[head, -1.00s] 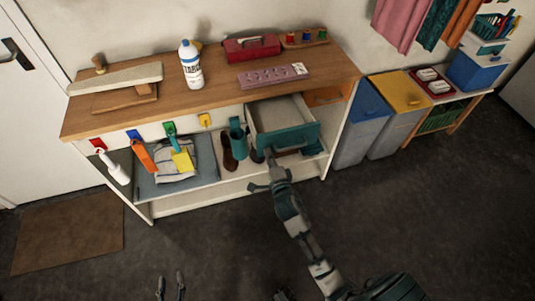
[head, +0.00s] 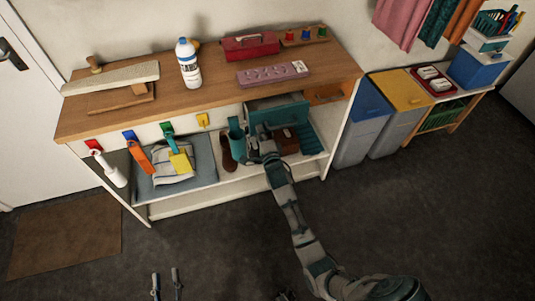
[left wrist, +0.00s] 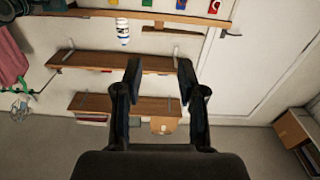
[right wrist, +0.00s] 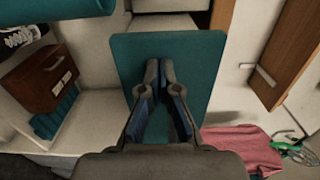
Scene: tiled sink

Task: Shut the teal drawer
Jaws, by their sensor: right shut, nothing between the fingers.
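The teal drawer (head: 278,113) is at the right part of the bench, under the wooden top. In the right wrist view the teal front (right wrist: 190,50) is directly ahead of the fingertips. My right gripper (head: 264,148) is shut and empty at the lower left of the drawer front; I cannot tell if it touches. My left gripper (head: 165,275) is at the bottom edge of the head view, empty, with its fingers apart in the left wrist view (left wrist: 159,68).
A teal jug (head: 236,138) stands left of the drawer. A brown box (head: 286,141) sits on the shelf below it. An orange drawer (head: 328,94) is to the right. A white bottle (head: 188,64) and a red toolbox (head: 250,46) stand on top. The floor in front is clear.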

